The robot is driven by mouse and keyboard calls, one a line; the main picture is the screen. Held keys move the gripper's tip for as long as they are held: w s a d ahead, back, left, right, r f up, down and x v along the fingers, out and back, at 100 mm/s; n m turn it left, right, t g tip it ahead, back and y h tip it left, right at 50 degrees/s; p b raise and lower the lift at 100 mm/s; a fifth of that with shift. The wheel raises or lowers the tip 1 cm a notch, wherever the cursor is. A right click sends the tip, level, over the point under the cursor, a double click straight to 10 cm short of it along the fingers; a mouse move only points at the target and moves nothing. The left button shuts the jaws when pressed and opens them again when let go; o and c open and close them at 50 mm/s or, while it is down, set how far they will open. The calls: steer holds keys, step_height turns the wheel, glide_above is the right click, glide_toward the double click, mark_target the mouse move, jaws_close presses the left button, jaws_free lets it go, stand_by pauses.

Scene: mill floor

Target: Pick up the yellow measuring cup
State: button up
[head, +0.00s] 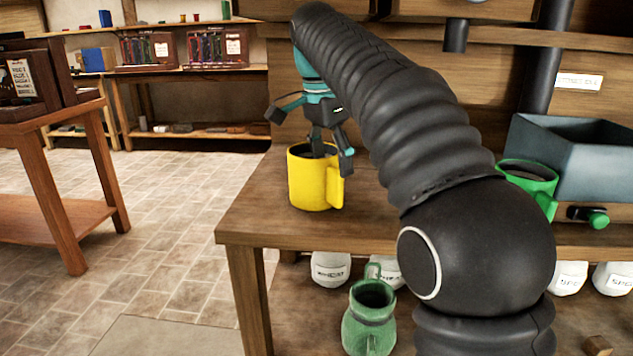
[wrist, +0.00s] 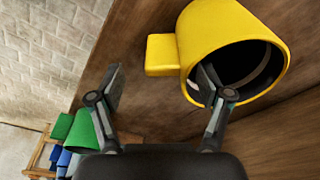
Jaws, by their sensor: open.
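The yellow measuring cup (head: 309,182) stands upright on the wooden table near its left end, its handle on the right side in the head view. It is large in the wrist view (wrist: 208,32), with its dark open mouth toward the camera. My gripper (head: 333,165) is open and comes down over the cup from above. In the wrist view my gripper (wrist: 160,82) has one finger at the cup's mouth, overlapping the opening, and the other finger outside, beyond the handle side. Whether a finger touches the cup I cannot tell.
A green cup (head: 528,176) and a blue-grey bin (head: 575,158) stand on the table at right. A green jug (head: 370,318) and white labelled sacks (head: 330,268) are below the tabletop (head: 262,226). A wooden stand (head: 70,116) is at left, with open tiled floor between.

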mark_target(336, 186)
steer(key=f, duration=0.2)
steer(key=w+f+b, duration=0.1)
steer(key=f, duration=0.1)
steer(key=d+f, duration=0.1)
steer(key=f, duration=0.1)
steer(key=shift+w+f, duration=0.2)
jaws_close()
